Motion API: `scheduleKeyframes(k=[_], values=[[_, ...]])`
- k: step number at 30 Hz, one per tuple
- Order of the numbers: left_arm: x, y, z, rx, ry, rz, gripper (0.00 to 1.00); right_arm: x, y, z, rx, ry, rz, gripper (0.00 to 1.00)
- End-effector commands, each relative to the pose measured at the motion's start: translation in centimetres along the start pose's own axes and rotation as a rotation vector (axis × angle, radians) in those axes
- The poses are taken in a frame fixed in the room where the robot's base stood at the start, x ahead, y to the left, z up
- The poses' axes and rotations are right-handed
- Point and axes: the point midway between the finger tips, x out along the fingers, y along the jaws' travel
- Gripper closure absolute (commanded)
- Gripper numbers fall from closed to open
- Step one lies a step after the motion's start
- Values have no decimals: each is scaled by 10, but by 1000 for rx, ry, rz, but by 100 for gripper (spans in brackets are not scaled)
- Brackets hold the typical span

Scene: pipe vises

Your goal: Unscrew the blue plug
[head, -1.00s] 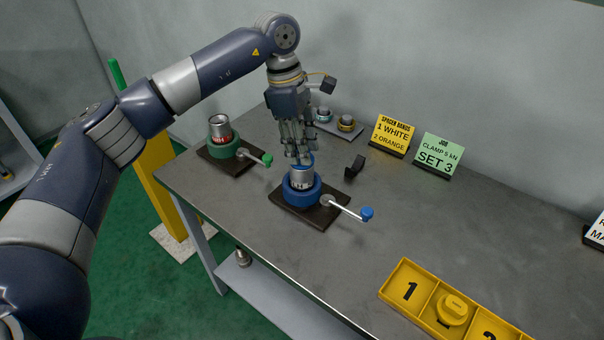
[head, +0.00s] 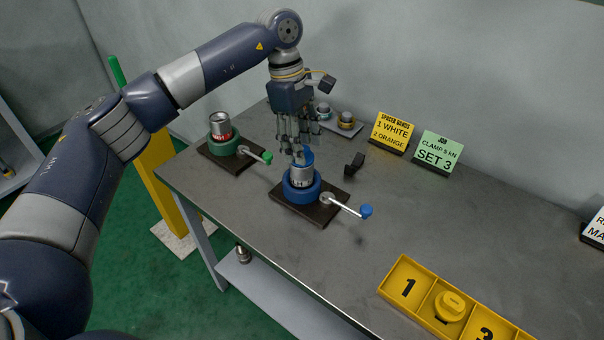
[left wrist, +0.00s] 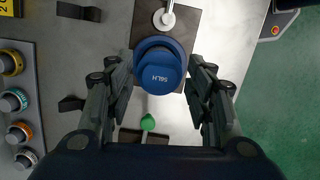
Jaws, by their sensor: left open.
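The blue plug (left wrist: 159,72) is marked with letters that look like "56LH". In the head view it shows as a small blue cap (head: 307,156) on top of the silver pipe (head: 300,175). The pipe stands upright in the blue vise (head: 301,190). My left gripper (head: 296,152) points down over the plug. In the left wrist view its fingers stand open on both sides of the plug, with gaps between. In the head view the fingers partly hide the plug. My right gripper is in neither view.
The blue vise's crank (head: 346,207) sticks out to the right. A green vise (head: 224,148) with a can-like pipe stands to the left. Behind are a grey tray of fittings (head: 346,125), a black bracket (head: 354,164) and two signs. A yellow numbered tray (head: 404,286) sits front right.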

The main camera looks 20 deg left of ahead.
Motion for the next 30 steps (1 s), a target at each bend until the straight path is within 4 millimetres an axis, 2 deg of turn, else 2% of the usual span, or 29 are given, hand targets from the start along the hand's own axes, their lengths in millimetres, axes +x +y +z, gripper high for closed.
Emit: scheduleKeyframes(k=[1, 5, 15, 30], values=[[-8, 0, 2, 0, 0, 1, 51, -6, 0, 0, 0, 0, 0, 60], [-18, 0, 4, 0, 0, 0, 51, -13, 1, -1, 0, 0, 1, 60], [-17, 0, 3, -25, 0, 6, 51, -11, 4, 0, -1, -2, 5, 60], [-16, 0, 4, -583, 0, 120, 51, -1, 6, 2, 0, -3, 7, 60]])
